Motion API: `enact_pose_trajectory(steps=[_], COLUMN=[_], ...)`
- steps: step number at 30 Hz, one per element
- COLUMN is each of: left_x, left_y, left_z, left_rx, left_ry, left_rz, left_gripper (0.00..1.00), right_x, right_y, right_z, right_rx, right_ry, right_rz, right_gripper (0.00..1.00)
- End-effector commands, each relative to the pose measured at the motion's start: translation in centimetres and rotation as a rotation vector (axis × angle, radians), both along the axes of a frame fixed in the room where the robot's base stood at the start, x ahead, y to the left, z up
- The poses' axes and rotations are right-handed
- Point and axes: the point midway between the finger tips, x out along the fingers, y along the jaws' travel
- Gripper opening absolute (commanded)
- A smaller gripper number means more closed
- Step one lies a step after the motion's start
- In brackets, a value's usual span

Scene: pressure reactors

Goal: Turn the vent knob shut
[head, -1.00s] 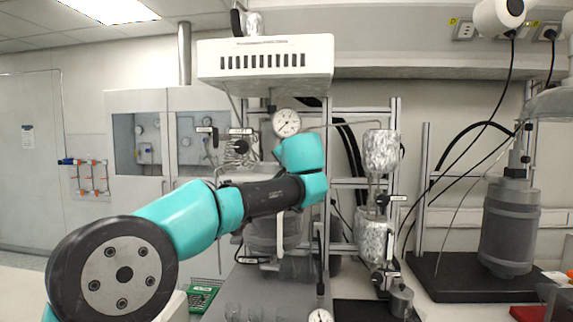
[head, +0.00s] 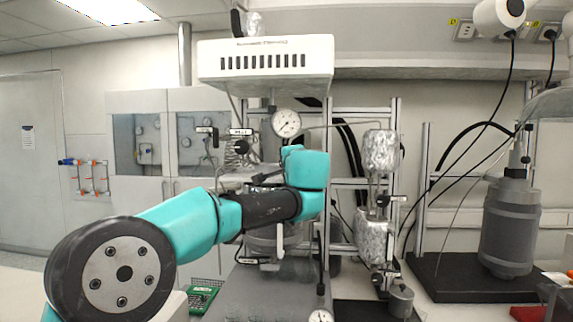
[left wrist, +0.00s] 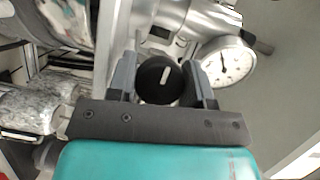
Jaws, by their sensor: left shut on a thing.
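A round black knob (left wrist: 158,82) with a white pointer mark sits in the middle of the left wrist view. My left gripper (left wrist: 160,76) has one grey finger on each side of it and is shut on it. The white mark is tilted a little from the vertical of that view. In the head view my left arm reaches across the reactor, and its gripper and the held knob cannot be made out there. My right gripper is in neither view.
A pressure gauge (left wrist: 223,62) is close beside the right finger in the left wrist view, with metal fittings behind. The head view shows another gauge (head: 286,123), a white box (head: 265,62) above, foil-wrapped vessels (head: 379,150) on the right and a grey reactor (head: 508,225) farther right.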

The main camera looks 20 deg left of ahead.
Motion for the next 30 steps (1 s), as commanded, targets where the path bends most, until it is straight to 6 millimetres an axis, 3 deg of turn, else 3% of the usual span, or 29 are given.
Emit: enact_pose_trajectory(steps=[6, 7, 14, 23, 30], left_x=[0.0, 0.0, 0.0, -0.1, -1.5], left_y=[0.0, 0.0, 0.0, -0.2, -1.8], left_z=[0.1, 0.1, 0.0, 0.0, 0.1], left_rx=[0.001, 0.001, -0.001, -0.001, -0.001], left_ry=[-0.001, -0.001, -0.001, 0.000, 0.000], left_rz=[-0.001, -0.001, 0.000, -0.001, -0.011], left_gripper=[0.23, 0.49, 0.71, 0.72, 0.72], right_x=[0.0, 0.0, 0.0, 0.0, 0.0], right_y=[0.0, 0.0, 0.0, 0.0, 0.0], right_z=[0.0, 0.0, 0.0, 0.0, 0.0], right_rx=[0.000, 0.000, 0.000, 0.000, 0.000], right_ry=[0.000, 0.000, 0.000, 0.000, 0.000], right_rz=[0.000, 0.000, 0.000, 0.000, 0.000], right_gripper=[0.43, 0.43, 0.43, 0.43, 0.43])
